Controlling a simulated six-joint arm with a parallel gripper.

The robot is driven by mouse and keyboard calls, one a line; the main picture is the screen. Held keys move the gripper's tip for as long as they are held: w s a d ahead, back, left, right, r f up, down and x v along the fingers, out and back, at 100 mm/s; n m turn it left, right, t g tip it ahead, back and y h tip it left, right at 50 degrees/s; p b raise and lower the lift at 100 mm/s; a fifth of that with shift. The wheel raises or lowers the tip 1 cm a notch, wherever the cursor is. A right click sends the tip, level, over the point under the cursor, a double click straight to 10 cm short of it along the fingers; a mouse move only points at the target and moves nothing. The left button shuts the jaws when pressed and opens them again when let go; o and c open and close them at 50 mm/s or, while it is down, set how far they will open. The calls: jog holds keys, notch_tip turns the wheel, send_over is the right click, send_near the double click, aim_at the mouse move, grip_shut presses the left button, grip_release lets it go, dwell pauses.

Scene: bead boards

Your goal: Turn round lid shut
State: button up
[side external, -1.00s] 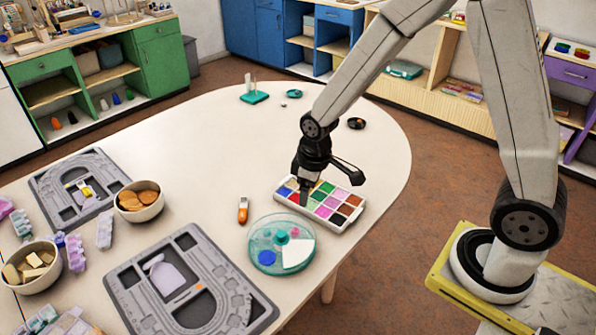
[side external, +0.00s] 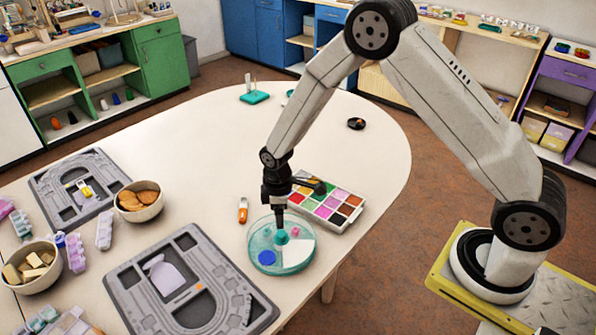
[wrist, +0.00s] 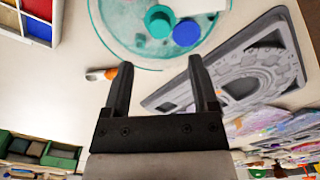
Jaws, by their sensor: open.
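The round teal-rimmed container (side external: 258,240) lies on the table with its clear round lid, which carries a teal knob (side external: 281,237). A blue disc (side external: 267,258), a pink piece (side external: 295,231) and a white wedge (side external: 297,253) show in it. My gripper (side external: 280,222) points down over the middle of the container, at or just above the knob; I cannot tell if it touches. In the wrist view the fingers (wrist: 162,80) are apart with nothing between them, and the teal knob (wrist: 158,20) and blue disc (wrist: 187,33) lie beyond the tips.
A paint-coloured tray (side external: 335,205) sits close behind the container, partly behind my gripper. An orange-and-white tool (side external: 243,210) lies to the left. A grey bead board (side external: 190,285) is at the front left. The table's back middle is mostly clear.

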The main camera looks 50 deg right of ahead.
aim_at(281, 233)
jog(key=shift+f, duration=3.8)
grip_shut()
